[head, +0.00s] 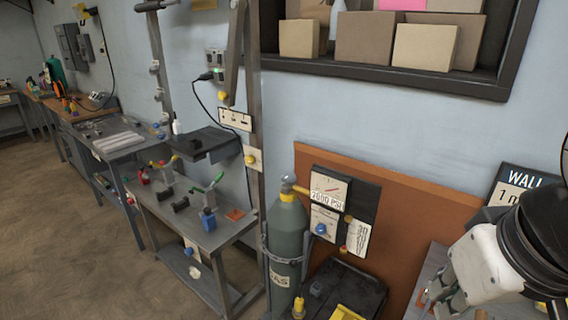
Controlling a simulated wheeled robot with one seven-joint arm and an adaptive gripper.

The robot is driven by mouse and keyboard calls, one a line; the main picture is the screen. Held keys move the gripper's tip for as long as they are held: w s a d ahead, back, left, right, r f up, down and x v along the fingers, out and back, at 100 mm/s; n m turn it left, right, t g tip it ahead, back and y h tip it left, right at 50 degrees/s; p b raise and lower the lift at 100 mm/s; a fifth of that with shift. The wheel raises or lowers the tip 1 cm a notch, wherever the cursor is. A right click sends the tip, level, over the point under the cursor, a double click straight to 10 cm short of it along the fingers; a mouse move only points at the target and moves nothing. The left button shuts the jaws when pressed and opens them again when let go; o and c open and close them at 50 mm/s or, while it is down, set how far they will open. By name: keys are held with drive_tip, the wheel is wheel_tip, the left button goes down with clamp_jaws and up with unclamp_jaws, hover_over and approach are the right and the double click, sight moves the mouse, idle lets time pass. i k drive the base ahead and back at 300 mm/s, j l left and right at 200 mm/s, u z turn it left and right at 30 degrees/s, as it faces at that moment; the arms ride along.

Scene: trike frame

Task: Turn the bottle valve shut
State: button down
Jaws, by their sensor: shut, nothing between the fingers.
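The bottle (287,228) is a grey-green gas cylinder with a "GAS" label, standing upright at the lower middle of the head view. Its valve (288,188) is the yellow, brass-coloured fitting on top. A stem runs right from it to a gauge card (329,191) that seems to read 2000 PSI. My gripper (435,301) is at the lower right, at the end of my white and black arm. It is shut and empty, well to the right of the bottle and apart from it. Its fingertips are small and partly hard to make out.
A brown board (405,225) stands behind the bottle, with a blue knob (320,229) on a card. A dark case (352,287) lies low beside the bottle. A post (252,110) rises to its left. A workbench (205,236) with tools stands farther left. Boxes fill a wall shelf (400,77).

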sight(289, 178)
drive_tip(key=i+j, duration=0.3)
drive_tip(key=i+j+z, duration=0.1)
drive_tip(key=i+j, duration=0.2)
drive_tip(key=j, duration=0.2)
drive_tip(key=i+j, duration=0.25)
drive_tip(key=j, duration=0.2)
drive_tip(key=i+z, duration=0.05)
